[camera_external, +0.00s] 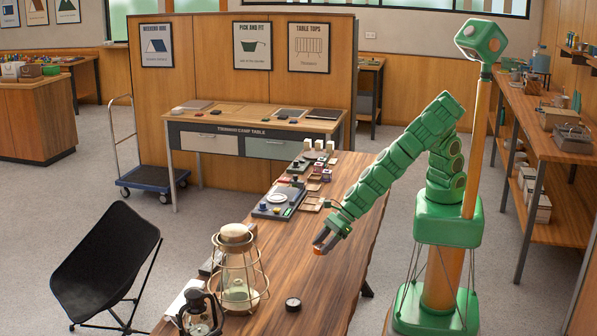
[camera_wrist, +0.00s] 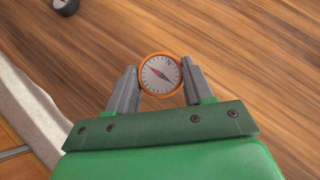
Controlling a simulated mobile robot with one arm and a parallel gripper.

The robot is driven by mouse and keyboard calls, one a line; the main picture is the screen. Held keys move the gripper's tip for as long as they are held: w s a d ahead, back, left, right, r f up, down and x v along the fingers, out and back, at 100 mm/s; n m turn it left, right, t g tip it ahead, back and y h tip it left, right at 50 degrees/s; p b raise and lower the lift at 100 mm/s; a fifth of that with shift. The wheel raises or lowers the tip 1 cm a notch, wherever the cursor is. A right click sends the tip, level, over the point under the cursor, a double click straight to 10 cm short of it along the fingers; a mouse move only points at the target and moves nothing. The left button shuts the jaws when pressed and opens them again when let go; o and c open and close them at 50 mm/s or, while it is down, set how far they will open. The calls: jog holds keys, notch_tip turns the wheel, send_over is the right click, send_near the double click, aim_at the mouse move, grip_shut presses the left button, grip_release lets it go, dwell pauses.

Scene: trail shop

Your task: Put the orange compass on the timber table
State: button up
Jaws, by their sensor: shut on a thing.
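The orange compass (camera_wrist: 160,74) is a round dial with an orange rim, a pale face and a needle. My gripper (camera_wrist: 159,82) is shut on it in the wrist view, one finger on each side. In the external view my gripper (camera_external: 323,243) is over the long wooden table (camera_external: 335,215), and a bit of orange shows at its fingertips. The wood grain of the table fills most of the wrist view behind the compass. I cannot tell exactly how high the compass is above the wood. Whether this long table is the timber table is not labelled.
A small dark round item (camera_external: 293,304) lies on the table near a brass lantern (camera_external: 239,270) and a dark lantern (camera_external: 199,313). Gadgets and small boxes line the table's far left edge. A labelled camp table (camera_external: 257,117) stands behind. A black chair (camera_external: 105,262) is at left.

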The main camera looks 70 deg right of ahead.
aim_at(323, 245)
jog(key=shift+r, duration=2.45)
jog(key=w+d+r+m+t+h, duration=0.1)
jog(key=w+d+r+m, duration=0.1)
jog(key=w+d, duration=0.85)
jog(key=w+d+r+m+t+h, duration=0.1)
jog(key=w+d+m+h, duration=0.1)
jog(key=w+d, duration=0.85)
jog(key=w+d+r+m+h, duration=0.1)
jog(key=d, duration=0.9)
jog(key=w+d+r+m+h, duration=0.1)
jog(key=w+d+m, duration=0.1)
jog(key=d, duration=0.9)
jog(key=w+d+r+m+h, duration=0.1)
jog(key=w+d, duration=0.1)
jog(key=d, duration=0.8)
jog(key=shift+d+m, duration=0.25)
jog(key=shift+m, duration=0.05)
jog(key=w+d+f, duration=0.8)
jog(key=d, duration=0.1)
jog(key=shift+f, duration=3.45)
jog(key=shift+f, duration=0.3)
